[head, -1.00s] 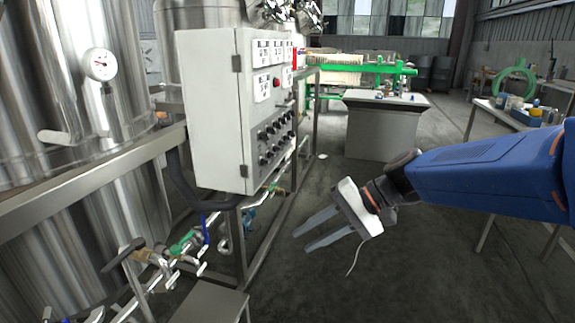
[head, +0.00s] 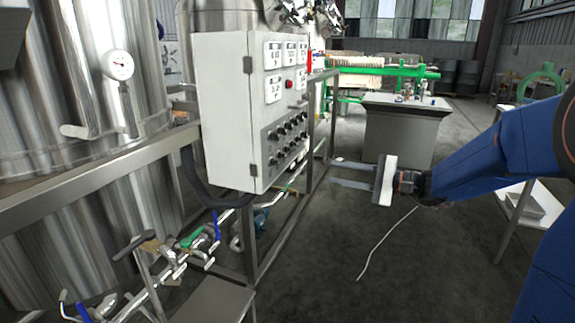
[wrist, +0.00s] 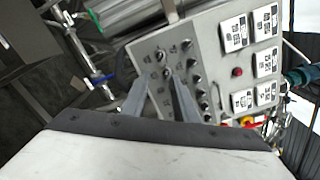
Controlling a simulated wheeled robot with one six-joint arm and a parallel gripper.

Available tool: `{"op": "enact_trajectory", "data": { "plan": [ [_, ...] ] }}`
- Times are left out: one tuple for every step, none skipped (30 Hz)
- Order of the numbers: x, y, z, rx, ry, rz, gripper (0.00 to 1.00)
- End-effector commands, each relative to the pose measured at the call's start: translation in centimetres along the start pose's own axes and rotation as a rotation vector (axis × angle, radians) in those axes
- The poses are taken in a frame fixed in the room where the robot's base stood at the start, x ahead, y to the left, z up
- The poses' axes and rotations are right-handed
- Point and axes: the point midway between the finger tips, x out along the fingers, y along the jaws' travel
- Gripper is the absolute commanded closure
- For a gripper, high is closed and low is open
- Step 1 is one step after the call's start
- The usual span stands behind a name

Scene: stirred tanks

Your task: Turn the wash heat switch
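The control box (head: 228,110) is a pale grey cabinet in the head view. Its front panel carries rows of black rotary knobs (head: 287,139), a red button (head: 289,84) and several white displays. I cannot read which knob is the wash heat switch. My gripper (head: 335,173) is right of the box and a little below the knobs, apart from it, with its two fingers spread and nothing between them. In the wrist view the fingers (wrist: 156,88) point toward the knob panel (wrist: 206,60), and they hide some of the lower knobs.
A steel tank (head: 85,100) stands at the left behind a metal frame rail (head: 100,172). Pipes and valves (head: 185,255) run low beneath the box. A grey bench (head: 400,135) stands behind my gripper.

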Motion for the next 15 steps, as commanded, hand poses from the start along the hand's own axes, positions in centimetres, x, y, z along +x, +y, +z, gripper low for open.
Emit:
{"op": "enact_trajectory", "data": {
  "plan": [
    [0.4, 0.0, 0.0, 0.000, -0.001, 0.001, 0.73],
    [0.7, 0.0, 0.0, 0.000, -0.001, 0.001, 0.73],
    [1.1, 0.0, 0.1, -0.001, -0.001, 0.002, 0.73],
    [1.5, 0.0, 0.1, -0.001, -0.002, 0.003, 0.73],
    [1.9, 0.1, 0.1, -0.001, -0.003, 0.003, 0.73],
    [2.5, 0.1, 0.1, -0.001, -0.003, 0.003, 0.73],
    [3.0, 0.1, 0.1, -0.001, -0.002, 0.003, 0.73],
    [3.4, 0.1, 0.1, -0.001, -0.003, 0.003, 0.73],
    [4.0, 0.1, 0.1, -0.001, -0.003, 0.004, 0.73],
    [4.5, 0.1, 0.1, -0.001, -0.003, 0.004, 0.73],
    [5.0, 0.1, 0.1, -0.001, -0.003, 0.004, 0.73],
    [5.6, 0.1, 0.1, 0.000, -0.003, 0.004, 0.73],
    [6.0, 0.1, 0.1, 0.000, -0.003, 0.004, 0.73],
    [6.5, 0.1, 0.1, 0.000, -0.003, 0.004, 0.73],
    [7.1, 0.1, 0.1, 0.000, -0.003, 0.005, 0.73]
  ]
}}
